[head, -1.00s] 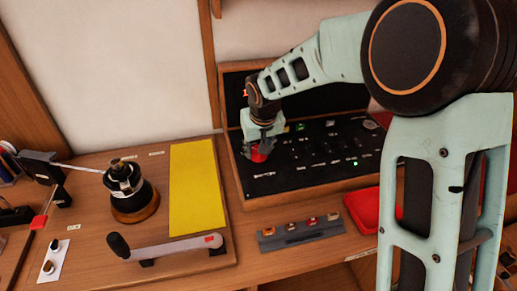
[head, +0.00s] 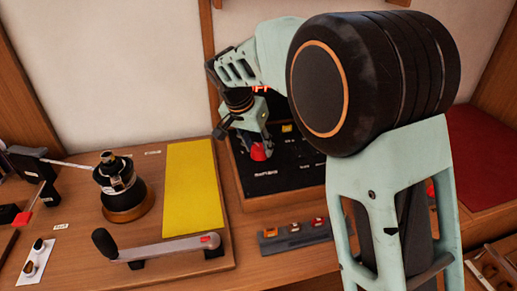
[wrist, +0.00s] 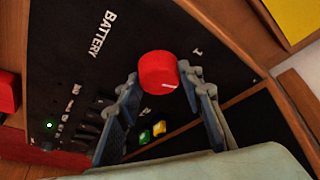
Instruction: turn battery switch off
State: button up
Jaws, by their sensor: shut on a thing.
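The battery switch is a round red knob (head: 257,153) on the black panel (head: 290,165). In the wrist view the red knob (wrist: 157,72) sits beside the white word BATTERY, with a "1" printed on its other side. A white line on the knob points toward the right of that view, a little below the "1". My gripper (head: 258,144) reaches down over the knob in the head view. In the wrist view my gripper (wrist: 160,82) has one finger on each side of the knob, shut on it.
A green light (wrist: 49,125) glows on the panel, and a green and a yellow button (wrist: 159,128) show beyond the knob. A wooden board left of the panel bears a yellow sheet (head: 193,190), a black winch (head: 121,187) and a grey lever (head: 165,248). My arm hides the panel's right part.

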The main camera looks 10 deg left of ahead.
jog(key=shift+a+m+g+h+p, duration=0.1)
jog(key=shift+m+g+h+p, duration=0.35)
jog(key=shift+m, duration=1.05)
jog(key=o, duration=1.2)
jog(key=shift+c, duration=0.2)
jog(key=v, duration=1.2)
